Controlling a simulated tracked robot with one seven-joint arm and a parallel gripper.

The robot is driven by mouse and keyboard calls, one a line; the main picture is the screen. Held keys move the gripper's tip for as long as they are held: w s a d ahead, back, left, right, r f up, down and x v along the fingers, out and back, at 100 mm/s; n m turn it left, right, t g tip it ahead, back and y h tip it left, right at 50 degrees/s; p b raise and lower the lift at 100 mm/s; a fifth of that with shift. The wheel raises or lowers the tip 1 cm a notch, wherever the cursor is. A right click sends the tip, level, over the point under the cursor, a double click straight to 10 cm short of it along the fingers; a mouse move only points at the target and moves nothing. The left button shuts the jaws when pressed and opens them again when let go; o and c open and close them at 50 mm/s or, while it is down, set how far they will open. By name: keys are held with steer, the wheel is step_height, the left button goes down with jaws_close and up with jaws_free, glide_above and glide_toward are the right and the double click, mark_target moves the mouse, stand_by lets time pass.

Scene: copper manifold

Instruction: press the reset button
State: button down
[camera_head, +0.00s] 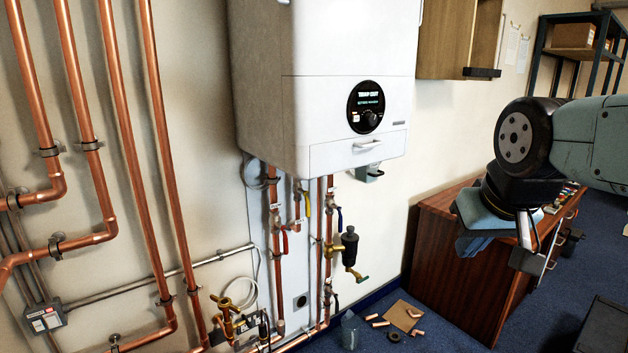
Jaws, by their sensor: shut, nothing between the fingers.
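A white boiler (330,110) hangs on the wall, with pipes below it. Its round black control panel (367,107) has a lit display, a dark knob (371,120) and a small pale, orange-tinted square (355,117) at the lower left. The display text is too small to read surely. I cannot tell for certain which part is the reset button. My gripper (532,260) is at the right, in front of the wooden cabinet, well to the right of and lower than the panel. It is shut and empty, and touches nothing that I can see. Its fingertips are partly hidden.
Copper pipes (120,130) run along the left wall. Valves with coloured handles (284,240) hang under the boiler. A grey switch box (45,317) is at lower left. A wooden cabinet (450,250) stands behind my gripper. Cardboard (403,315) and pipe pieces lie on the blue floor.

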mark_target(380, 116)
steer(key=w+r+t, duration=0.1)
steer(key=w+r, duration=0.3)
steer(key=w, duration=0.7)
steer(key=w+d+r+t, duration=0.1)
steer(key=w+r, duration=0.3)
steer(key=w, duration=0.7)
steer(key=w+d+r+n+t+y, duration=0.1)
steer(key=w+r+t, duration=0.2)
steer(key=w, duration=0.8)
steer(key=shift+w+d+r, duration=0.15)
steer(key=shift+d+r, duration=0.05)
steer(key=shift+r, duration=0.75)
steer(key=w+a, duration=0.5)
steer(key=w, duration=0.2)
steer(key=shift+a, duration=0.15)
steer(key=shift+w+a, duration=0.1)
steer(key=shift+w, duration=0.05)
steer(key=shift+w+a, duration=0.15)
